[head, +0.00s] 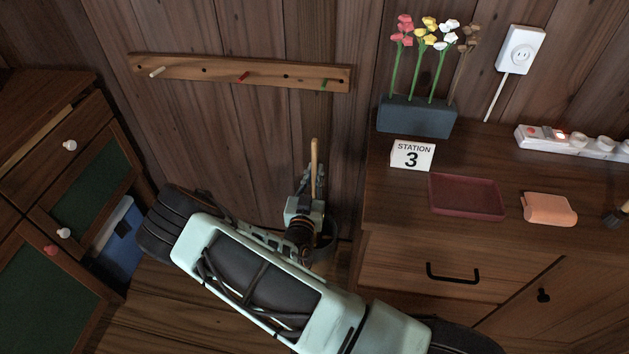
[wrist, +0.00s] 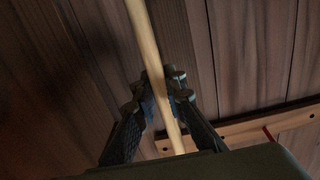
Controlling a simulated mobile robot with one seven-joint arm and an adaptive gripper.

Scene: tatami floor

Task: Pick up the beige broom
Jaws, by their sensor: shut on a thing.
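The beige broom shows as a thin pale handle (head: 314,160), roughly upright, rising past my gripper (head: 313,182) near the wooden wall in the head view. In the wrist view the handle (wrist: 148,50) runs from the top edge down between the two dark fingers of my gripper (wrist: 163,100). The gripper is shut on the handle. The broom's lower end is hidden behind my arm and wrist in the head view.
A peg rail (head: 240,73) with coloured pegs is on the wall. A dark bin (head: 326,241) stands partly hidden behind my wrist. A cabinet (head: 420,245) stands right, bearing a flower planter (head: 416,117), station sign (head: 412,155) and red tray (head: 466,197). Another cabinet (head: 85,185) stands left.

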